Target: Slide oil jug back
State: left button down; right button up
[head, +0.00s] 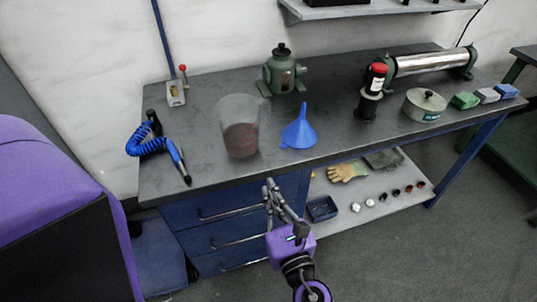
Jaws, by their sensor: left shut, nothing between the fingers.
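The oil jug (239,127) is a translucent, open-topped container with brownish liquid in its lower part. It stands upright on the dark workbench top (205,172), near the front edge and left of the blue funnel. My left gripper (268,187) is shut and empty. In the picture its fingertips show below and slightly right of the jug, against the bench's front, apart from the jug. My right gripper is not in view.
A blue funnel (300,131) is right of the jug, and a green device (281,74) stands behind it. A blue coiled hose with a nozzle (152,144) lies left. Bare bench top shows behind the jug. Blue drawers (215,228) are below.

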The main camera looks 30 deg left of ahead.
pick_arm(q)
jog(key=p, duration=0.2)
send_near(250, 147)
jog(key=x, duration=0.5)
jog(key=shift+a+r, duration=0.1)
jog(key=shift+r, duration=0.1)
jog(key=shift+x, duration=0.85)
jog(key=shift+f, duration=0.15)
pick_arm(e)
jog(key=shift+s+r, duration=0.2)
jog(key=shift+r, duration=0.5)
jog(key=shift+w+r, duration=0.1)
